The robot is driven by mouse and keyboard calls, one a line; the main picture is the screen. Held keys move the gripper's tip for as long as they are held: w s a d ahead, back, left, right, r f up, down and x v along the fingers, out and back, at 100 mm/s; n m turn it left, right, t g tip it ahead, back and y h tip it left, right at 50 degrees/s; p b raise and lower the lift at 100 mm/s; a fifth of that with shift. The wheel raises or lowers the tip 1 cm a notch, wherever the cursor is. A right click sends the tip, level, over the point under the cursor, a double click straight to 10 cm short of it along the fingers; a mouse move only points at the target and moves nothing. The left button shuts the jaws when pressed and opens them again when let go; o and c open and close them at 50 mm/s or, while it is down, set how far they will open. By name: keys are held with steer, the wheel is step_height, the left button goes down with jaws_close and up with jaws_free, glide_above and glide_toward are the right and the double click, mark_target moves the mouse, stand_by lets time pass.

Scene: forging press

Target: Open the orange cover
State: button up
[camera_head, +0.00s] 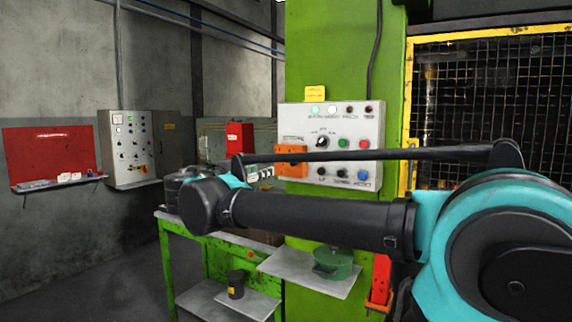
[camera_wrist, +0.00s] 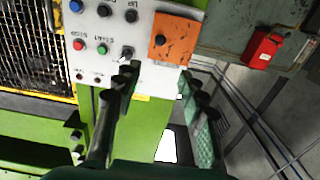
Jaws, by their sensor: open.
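The orange cover (camera_head: 291,161) sits at the lower left of the grey control panel (camera_head: 350,122) on the green press column. It seems to lie flat against the panel. In the wrist view the cover (camera_wrist: 173,39) is at the top, right of the coloured buttons, and that picture is turned upside down. My gripper (camera_wrist: 163,88) is open and empty, its dark fingers spread below the cover in that picture. No finger seems to touch it. In the head view my arm crosses in front of the column, and my fingers cannot be made out.
A metal shelf (camera_head: 300,272) with a green round part (camera_head: 333,263) juts out below the panel. A yellow-framed mesh guard (camera_head: 490,110) stands to the right. A green table (camera_head: 190,231) is at the left. A red box (camera_wrist: 263,47) shows in the wrist view.

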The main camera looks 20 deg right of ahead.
steer(key=x, duration=1.7)
steer(key=shift+d, duration=0.1)
steer(key=shift+c, duration=0.6)
jaws_close()
